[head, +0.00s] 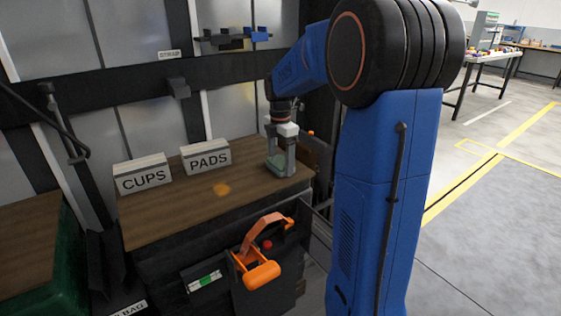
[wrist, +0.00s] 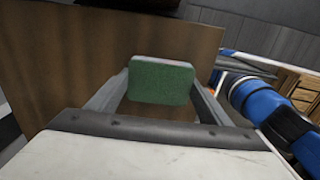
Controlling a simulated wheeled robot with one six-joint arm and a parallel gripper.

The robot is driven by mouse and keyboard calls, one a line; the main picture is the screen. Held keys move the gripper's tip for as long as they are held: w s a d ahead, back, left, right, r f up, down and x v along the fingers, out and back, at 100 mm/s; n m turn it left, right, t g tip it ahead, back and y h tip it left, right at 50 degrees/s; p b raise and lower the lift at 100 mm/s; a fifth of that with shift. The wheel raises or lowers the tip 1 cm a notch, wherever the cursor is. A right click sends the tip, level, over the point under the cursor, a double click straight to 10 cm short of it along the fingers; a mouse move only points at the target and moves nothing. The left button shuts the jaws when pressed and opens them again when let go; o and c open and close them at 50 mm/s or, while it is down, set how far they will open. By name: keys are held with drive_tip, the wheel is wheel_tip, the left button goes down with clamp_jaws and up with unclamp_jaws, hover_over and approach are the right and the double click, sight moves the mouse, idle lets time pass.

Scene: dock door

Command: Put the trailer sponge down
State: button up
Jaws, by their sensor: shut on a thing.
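My gripper (head: 281,160) points down over the right end of a brown wooden bench top (head: 240,205). It is shut on a green sponge (head: 277,167). In the wrist view the sponge (wrist: 162,80) is a green block with a pale upper edge, held between the two grey fingers (wrist: 162,88). The sponge is at or just above the bench top; I cannot tell whether it touches.
White boxes marked CUPS (head: 142,175) and PADS (head: 206,157) stand at the back of the bench, left of my gripper.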

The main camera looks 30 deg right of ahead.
sight(280, 162)
drive_tip(key=shift+f, duration=0.1)
drive_tip(key=o, duration=1.1)
wheel_tip(280, 162, up, 12)
